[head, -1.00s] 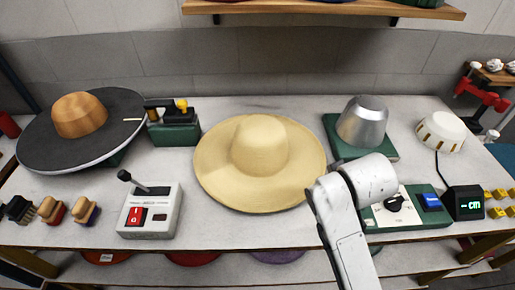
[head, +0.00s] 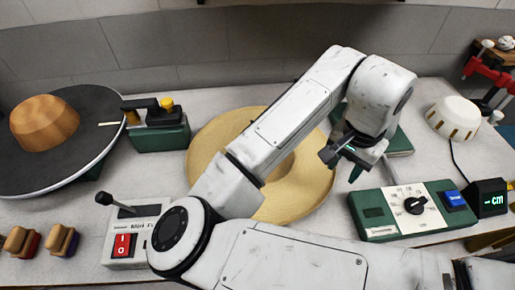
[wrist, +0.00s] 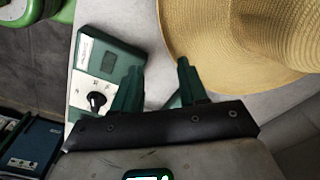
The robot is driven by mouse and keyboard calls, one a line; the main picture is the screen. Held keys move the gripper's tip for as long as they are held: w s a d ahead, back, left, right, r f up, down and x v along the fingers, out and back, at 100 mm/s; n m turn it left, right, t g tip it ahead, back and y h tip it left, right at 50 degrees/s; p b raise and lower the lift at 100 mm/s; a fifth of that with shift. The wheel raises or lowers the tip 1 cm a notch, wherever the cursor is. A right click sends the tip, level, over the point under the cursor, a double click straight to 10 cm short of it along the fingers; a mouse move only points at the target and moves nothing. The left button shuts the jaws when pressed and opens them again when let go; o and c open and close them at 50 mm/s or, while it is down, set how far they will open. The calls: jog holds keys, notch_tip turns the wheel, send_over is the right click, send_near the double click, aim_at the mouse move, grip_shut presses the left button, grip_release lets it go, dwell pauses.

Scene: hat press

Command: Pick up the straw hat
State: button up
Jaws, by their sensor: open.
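The straw hat (head: 310,196) lies brim down on the table. My arm crosses in front of it and hides much of its crown. My gripper (head: 345,165) is above the right edge of the brim, pointing down, with its fingers apart. In the wrist view the hat (wrist: 205,45) fills the upper right, with its brim edge just beyond the fingertips. My gripper (wrist: 155,82) shows two green fingers there, spread with nothing between them. No contact with the hat is visible.
A green control box with a dial (head: 380,221) sits close right of the hat. A grey switch box (head: 126,248) stands front left, a green device (head: 158,136) back left, and a dark round board with a wooden block (head: 45,123) far left. A white slotted dome (head: 452,118) is back right.

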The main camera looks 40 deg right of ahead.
jog(key=a, duration=0.1)
send_over(324, 196)
jog(key=shift+y, duration=0.3)
jog(key=f, duration=0.5)
jog(key=shift+s+d+f, duration=0.2)
jog(key=shift+s+f, duration=0.15)
jog(key=shift+f, duration=0.05)
jog(key=shift+w+a+f, duration=0.1)
jog(key=shift+w+f, duration=0.05)
jog(key=shift+f, duration=1.2)
jog(key=shift+w+a+f, duration=0.1)
jog(key=shift+w+f, duration=0.05)
jog(key=shift+f, duration=1.2)
grip_shut()
